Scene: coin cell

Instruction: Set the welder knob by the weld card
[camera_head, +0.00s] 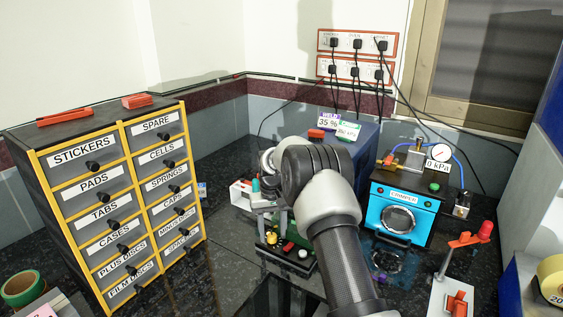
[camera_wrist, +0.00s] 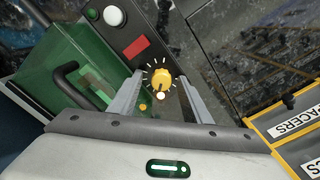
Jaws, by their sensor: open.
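The yellow welder knob (camera_wrist: 161,78) sits on a dark panel inside a ring of white tick marks, with a pale dot at its lower edge in the wrist view. It also shows in the head view (camera_head: 271,238). My gripper (camera_wrist: 161,85) is open, with one finger on each side of the knob; I cannot tell whether either touches it. The weld card (camera_head: 328,122) reads 35 % and stands at the back. The welder's panel (camera_wrist: 122,38) also carries a red rectangle, a white button and a green button. My arm hides part of the welder in the head view.
The blue crimper (camera_head: 401,213) stands right of my arm. A labelled drawer cabinet (camera_head: 115,200) stands at left, and its edge shows in the wrist view (camera_wrist: 300,125). A red-tipped stand (camera_head: 440,275) is at front right. Dark counter (camera_head: 215,265) lies bare between cabinet and welder.

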